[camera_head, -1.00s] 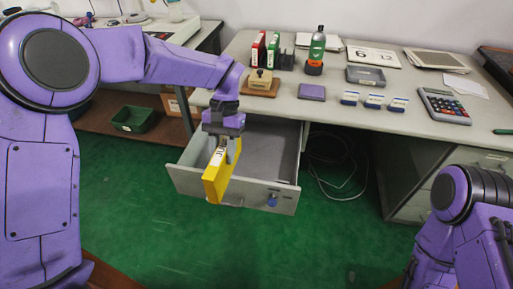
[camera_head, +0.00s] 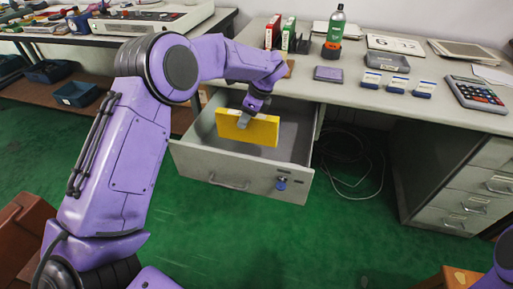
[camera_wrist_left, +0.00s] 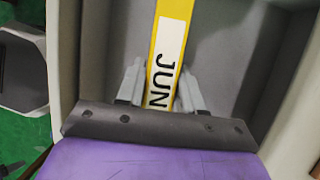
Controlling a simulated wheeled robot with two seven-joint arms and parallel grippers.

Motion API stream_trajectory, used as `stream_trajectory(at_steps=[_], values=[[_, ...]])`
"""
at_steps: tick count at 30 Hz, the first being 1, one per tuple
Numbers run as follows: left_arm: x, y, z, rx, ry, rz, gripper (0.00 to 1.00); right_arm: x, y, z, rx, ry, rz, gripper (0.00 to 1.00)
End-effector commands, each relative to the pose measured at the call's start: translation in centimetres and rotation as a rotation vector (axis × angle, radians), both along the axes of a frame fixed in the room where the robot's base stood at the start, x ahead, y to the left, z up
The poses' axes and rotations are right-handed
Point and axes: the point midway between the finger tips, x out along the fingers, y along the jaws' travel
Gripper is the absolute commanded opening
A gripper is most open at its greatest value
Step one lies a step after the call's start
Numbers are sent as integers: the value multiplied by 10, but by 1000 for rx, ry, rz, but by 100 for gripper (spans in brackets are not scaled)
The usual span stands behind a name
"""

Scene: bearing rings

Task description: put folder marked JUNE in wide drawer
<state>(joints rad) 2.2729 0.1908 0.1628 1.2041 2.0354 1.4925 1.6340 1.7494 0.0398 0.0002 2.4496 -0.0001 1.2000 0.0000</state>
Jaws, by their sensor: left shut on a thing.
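The yellow folder (camera_head: 248,127) hangs in my left gripper (camera_head: 247,117), over the open wide drawer (camera_head: 225,181) under the desk. In the left wrist view the folder's white label (camera_wrist_left: 169,62) reads JUN, with the rest hidden by the gripper. My left gripper (camera_wrist_left: 155,88) is shut on the folder's spine, one finger on each side. Grey drawer walls and floor surround the folder in that view. The folder's lower edge appears within the drawer opening; I cannot tell whether it touches the floor. My right gripper is out of view; only part of my right arm shows at the lower right.
The desk (camera_head: 310,85) carries red and green binders (camera_head: 288,33), a green bottle (camera_head: 334,28), a purple notebook (camera_head: 328,74), several small blue-white boxes and a calculator (camera_head: 475,92). Cables lie under the desk.

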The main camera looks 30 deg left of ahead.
Motion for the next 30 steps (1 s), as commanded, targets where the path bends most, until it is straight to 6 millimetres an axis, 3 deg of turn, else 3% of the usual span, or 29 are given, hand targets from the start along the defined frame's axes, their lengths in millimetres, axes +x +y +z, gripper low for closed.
stream_trajectory(at_steps=[6, 15, 27, 28, 30], values=[[0, 1, -46, 1, 4, -19, 0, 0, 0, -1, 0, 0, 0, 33], [0, 1, -90, 0, 4, -17, 0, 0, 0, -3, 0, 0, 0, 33], [0, 1, -101, -1, 1, -14, 0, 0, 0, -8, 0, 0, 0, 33], [0, 1, -99, -2, 2, -14, 46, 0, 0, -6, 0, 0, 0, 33], [0, 1, -99, -2, 2, -14, 62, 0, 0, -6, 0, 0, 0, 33]])
